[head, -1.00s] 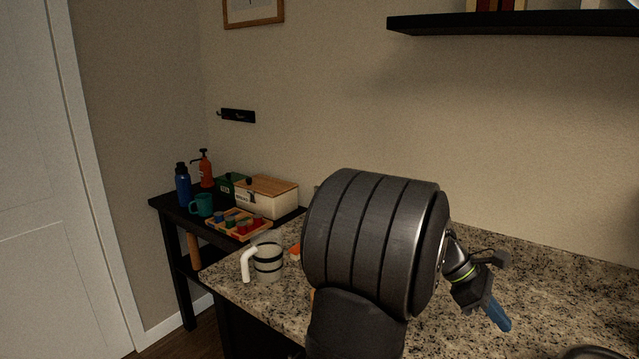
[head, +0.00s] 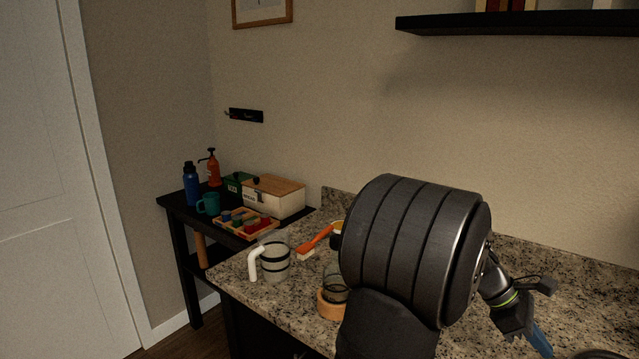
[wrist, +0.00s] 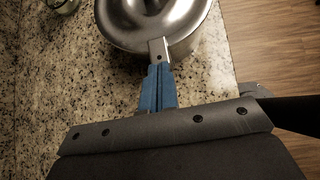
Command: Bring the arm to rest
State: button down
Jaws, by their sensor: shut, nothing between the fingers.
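My gripper (wrist: 158,90) shows in the wrist view with its blue fingers together and nothing between them. Its tips are near the handle tab of a steel stockpot (wrist: 190,42) on the granite counter; I cannot tell whether they touch. In the head view, the gripper's blue fingers (head: 541,343) point down at the lower right, and my dark arm covers the middle of the counter. A bit of the pot's rim (head: 598,354) shows at the bottom right edge.
A black side table (head: 180,212) holds boxes, bottles and a teal mug (head: 208,204). A black shelf (head: 520,24) hangs above.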

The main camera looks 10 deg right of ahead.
jog(key=w+a+r, duration=0.5)
jog(key=w+a, duration=0.4)
jog(key=a, duration=0.1)
jog(key=s+d, duration=0.5)
jog(key=d, duration=0.1)
jog(key=shift+s+f, duration=0.15)
jog(key=shift+f, duration=0.1)
jog(key=shift+a, duration=0.1)
